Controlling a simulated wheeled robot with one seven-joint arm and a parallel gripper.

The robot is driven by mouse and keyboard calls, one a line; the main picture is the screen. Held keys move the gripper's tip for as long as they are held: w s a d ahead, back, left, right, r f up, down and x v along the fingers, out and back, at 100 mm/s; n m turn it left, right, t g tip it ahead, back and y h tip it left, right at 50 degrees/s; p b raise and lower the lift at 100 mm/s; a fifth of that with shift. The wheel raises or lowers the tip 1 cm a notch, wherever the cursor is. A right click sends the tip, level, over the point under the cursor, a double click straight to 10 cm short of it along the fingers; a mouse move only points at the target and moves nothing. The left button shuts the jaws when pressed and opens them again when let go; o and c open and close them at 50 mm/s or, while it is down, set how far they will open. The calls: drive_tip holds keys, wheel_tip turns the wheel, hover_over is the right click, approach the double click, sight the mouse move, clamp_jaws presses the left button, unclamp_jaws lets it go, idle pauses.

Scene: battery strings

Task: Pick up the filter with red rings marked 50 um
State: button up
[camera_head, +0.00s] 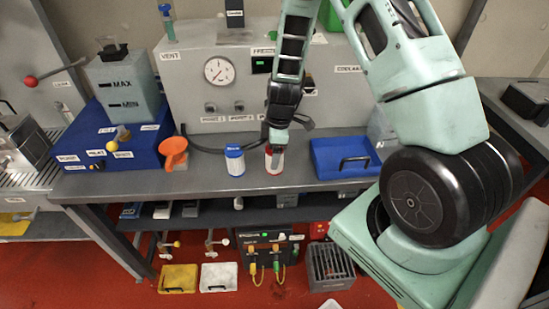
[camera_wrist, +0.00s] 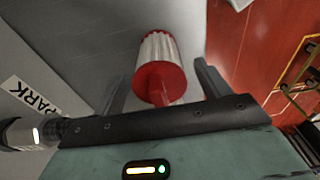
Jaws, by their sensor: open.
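The white filter with red rings (camera_head: 274,160) stands on the grey bench near its front edge. Its 50 um mark cannot be read. My gripper (camera_head: 277,145) points down right over it and partly hides its top. In the wrist view the red-ringed filter (camera_wrist: 157,66) lies between the two spread fingers, its red end and a narrow red stem towards the palm. The fingers are open, and a gap shows between the filter and the right finger.
A white filter with blue rings (camera_head: 235,161) stands close by on the left. A blue tray (camera_head: 345,172) is on the right. An orange funnel (camera_head: 174,153) and a blue box (camera_head: 112,143) are further left. A large panel with a gauge (camera_head: 218,70) stands behind.

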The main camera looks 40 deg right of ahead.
drive_tip(key=c, duration=1.4)
drive_tip(key=shift+r, duration=0.15)
